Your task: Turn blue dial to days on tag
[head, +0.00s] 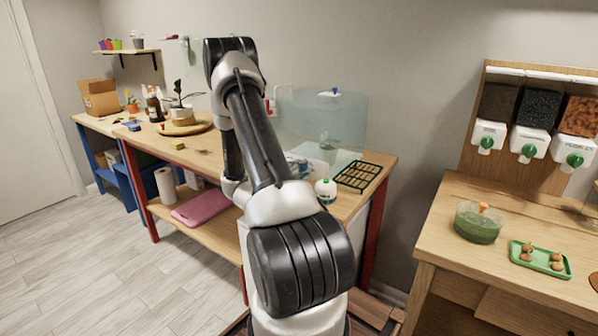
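I cannot make out a blue dial or a readable tag for certain. A small white and blue piece (334,91) sits on top of the clear greenish tank (335,125), too small to identify. Small blue items (135,126) lie on the far left of the wooden bench. More bluish things show by the tank's base, partly hidden by my arm. My arm rises in the middle and bends down over the bench. My gripper is not visible, so its state does not show.
A potted plant (180,108) stands on a round board. At right, a second table (440,215) holds a green bowl (478,222) and green tray (540,259) below dispensers (529,143).

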